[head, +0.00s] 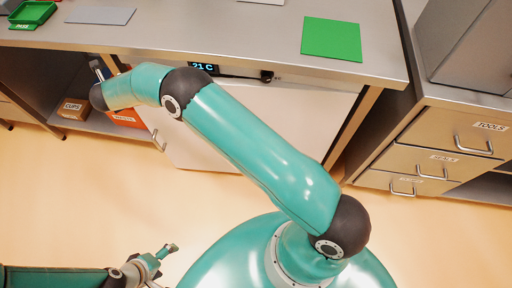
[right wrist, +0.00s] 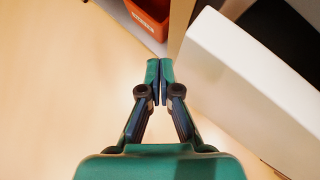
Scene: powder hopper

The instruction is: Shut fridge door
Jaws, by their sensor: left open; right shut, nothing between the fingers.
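The fridge is under the counter, with a blue display (head: 203,67) reading 21 C. Its white door (head: 260,125) is partly covered by my right arm in the head view; a handle (head: 158,141) shows at its left side. In the right wrist view the white door (right wrist: 250,85) is on the right, with a dark space beyond it; how far it stands open is hard to tell. My left gripper (head: 161,262) is open and empty over the floor at lower left.
An orange bin (head: 125,118) and a CUPS box (head: 74,108) sit on the shelf left of the fridge. A drawer cabinet (head: 430,165) stands at right. A green mat (head: 331,39) and a green tray (head: 33,14) lie on the counter. The floor in front is clear.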

